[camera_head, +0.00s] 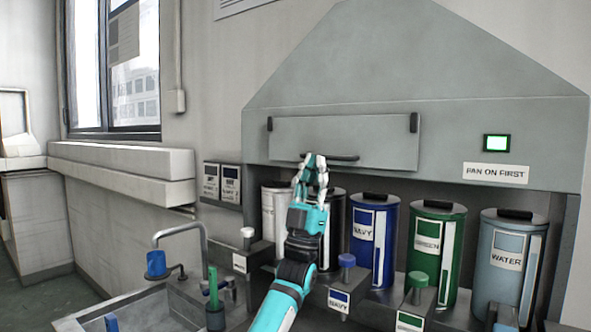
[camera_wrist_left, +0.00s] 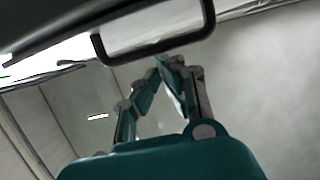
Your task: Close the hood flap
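The hood flap (camera_head: 345,138) is a wide grey panel on the front of the grey hood (camera_head: 450,115), with dark fittings at its upper corners. It hangs down and looks nearly flush with the hood front; I cannot tell if a small gap remains. A dark bar handle (camera_head: 345,158) runs along its lower edge. My left gripper (camera_head: 314,158) is at the handle's left end, pointing up. In the left wrist view its fingertips (camera_wrist_left: 167,62) come together just under the handle bar (camera_wrist_left: 160,50), with nothing visible between them. Contact with the bar is unclear. My right gripper is not in view.
Several labelled canisters stand under the hood, including a blue one (camera_head: 373,240), a green one (camera_head: 436,250) and a light blue one (camera_head: 507,265). A sink (camera_head: 150,310) with a tap (camera_head: 182,232) is at the lower left. A green-lit switch (camera_head: 496,143) is right of the flap.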

